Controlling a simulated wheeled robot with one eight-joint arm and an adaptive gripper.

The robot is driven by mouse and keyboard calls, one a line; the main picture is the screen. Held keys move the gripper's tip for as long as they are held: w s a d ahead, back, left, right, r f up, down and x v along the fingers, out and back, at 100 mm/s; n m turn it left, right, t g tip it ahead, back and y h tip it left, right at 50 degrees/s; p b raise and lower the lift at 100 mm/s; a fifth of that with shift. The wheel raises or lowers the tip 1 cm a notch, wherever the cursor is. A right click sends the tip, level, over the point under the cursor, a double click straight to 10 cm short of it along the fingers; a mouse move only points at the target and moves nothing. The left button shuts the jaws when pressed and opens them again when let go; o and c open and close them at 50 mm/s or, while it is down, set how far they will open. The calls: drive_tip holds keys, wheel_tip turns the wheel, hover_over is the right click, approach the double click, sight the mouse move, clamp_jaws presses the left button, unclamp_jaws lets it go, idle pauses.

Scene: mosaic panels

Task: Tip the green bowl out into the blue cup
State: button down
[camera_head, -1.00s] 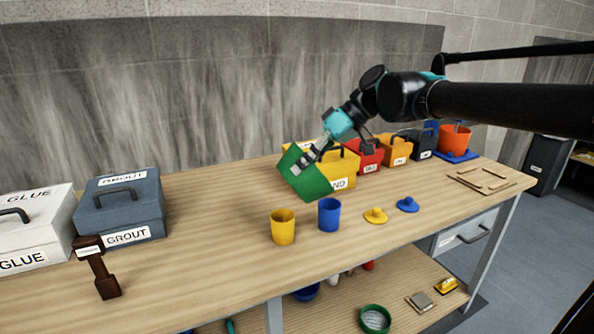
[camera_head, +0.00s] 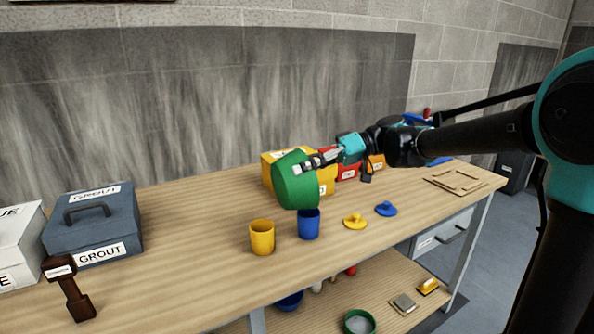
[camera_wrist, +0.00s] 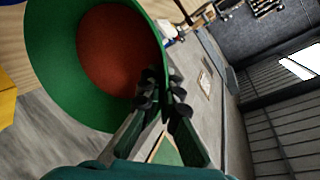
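The green bowl (camera_head: 294,182) is held in the air above and slightly left of the blue cup (camera_head: 309,226), hiding part of the cup's rim. The bowl is tilted, its underside towards the head camera. My gripper (camera_head: 302,168) is shut on the bowl's rim; the wrist view also shows the fingers (camera_wrist: 165,95) pinching the rim of the bowl (camera_wrist: 60,62). A reddish-brown fill (camera_wrist: 118,50) shows inside the bowl. The blue cup stands upright on the bench; its inside is hidden.
A yellow cup (camera_head: 262,238) stands left of the blue cup. A yellow lid (camera_head: 355,221) and a blue lid (camera_head: 386,209) lie to the right. A yellow box (camera_head: 271,170) stands behind the bowl. A grey GROUT box (camera_head: 92,226) and a dark brown tool (camera_head: 72,292) are at the left.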

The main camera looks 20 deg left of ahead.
drive_tip(key=w+d+m+g+y, duration=0.1)
drive_tip(key=w+d+g+y, duration=0.2)
drive_tip(key=w+d+y, duration=0.1)
drive_tip(key=shift+w+d+f, duration=0.25)
drive_tip(key=shift+d+f, duration=0.1)
drive_tip(key=shift+f, duration=0.05)
idle(0.4)
idle(0.6)
drive_tip(key=s+a+t+h, duration=0.1)
drive_tip(key=s+a+h, duration=0.1)
drive_tip(key=s+a+n+t+h, duration=0.1)
drive_tip(key=s+a+h, duration=0.1)
drive_tip(key=s+a+r+t+h, duration=0.1)
drive_tip(key=s+a+t, duration=0.1)
drive_tip(key=shift+s+a+h, duration=0.2)
drive_tip(key=shift+h, duration=0.2)
drive_tip(key=s+a+f+n+t+h, duration=0.1)
drive_tip(key=s+a+f+t+h, duration=0.3)
drive_tip(key=t+h, duration=0.6)
drive_tip(key=shift+s+a+n+h, duration=0.3)
drive_tip(key=shift+s+a, duration=0.4)
drive_tip(key=shift+a, duration=0.1)
